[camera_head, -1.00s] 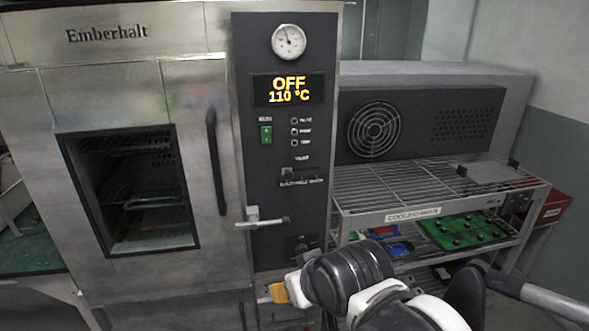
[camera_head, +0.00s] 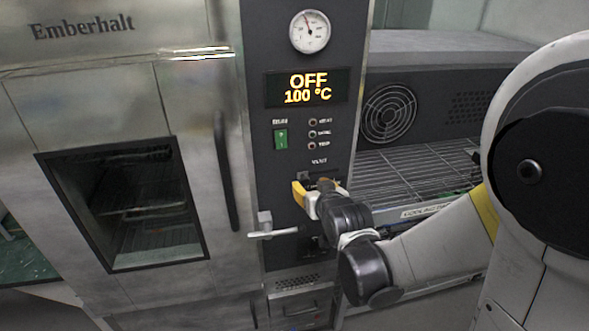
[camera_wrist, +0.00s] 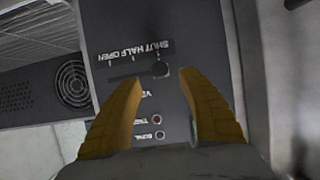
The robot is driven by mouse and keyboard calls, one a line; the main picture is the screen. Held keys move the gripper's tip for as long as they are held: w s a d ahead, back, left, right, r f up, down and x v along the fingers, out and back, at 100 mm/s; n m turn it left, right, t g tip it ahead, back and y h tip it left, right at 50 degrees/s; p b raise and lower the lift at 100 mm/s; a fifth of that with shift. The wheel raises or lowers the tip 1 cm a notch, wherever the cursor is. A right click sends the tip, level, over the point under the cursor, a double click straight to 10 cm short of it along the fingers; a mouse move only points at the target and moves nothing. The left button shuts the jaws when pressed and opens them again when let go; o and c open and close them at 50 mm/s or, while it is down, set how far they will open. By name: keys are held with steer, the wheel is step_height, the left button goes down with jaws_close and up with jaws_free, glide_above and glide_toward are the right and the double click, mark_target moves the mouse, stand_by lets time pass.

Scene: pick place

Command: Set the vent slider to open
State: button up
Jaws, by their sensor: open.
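The vent slider (camera_wrist: 161,69) shows in the wrist view as a dark round knob at one end of a slot, beside the SHUT mark. The slot runs left from it past HALF and OPEN; the lettering appears upside down here. My gripper (camera_wrist: 160,78) is open, its two yellow fingers on either side of the knob in this view. I cannot tell whether either finger touches it. In the head view my gripper (camera_head: 312,190) is at the oven's dark control panel (camera_head: 340,120), just below the VENT label, and hides most of the slider.
A door handle lever (camera_head: 272,232) sticks out below left of my gripper. Above are a green switch (camera_head: 281,139), a display (camera_head: 306,88) reading OFF 100 °C, and a round gauge (camera_head: 310,31). A wire cooling rack (camera_head: 410,175) stands to the right.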

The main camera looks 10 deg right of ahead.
mark_target(306, 181)
steer(key=x, duration=0.6)
steer(key=shift+s+b, duration=0.1)
steer(key=shift+b, duration=0.3)
jaws_close()
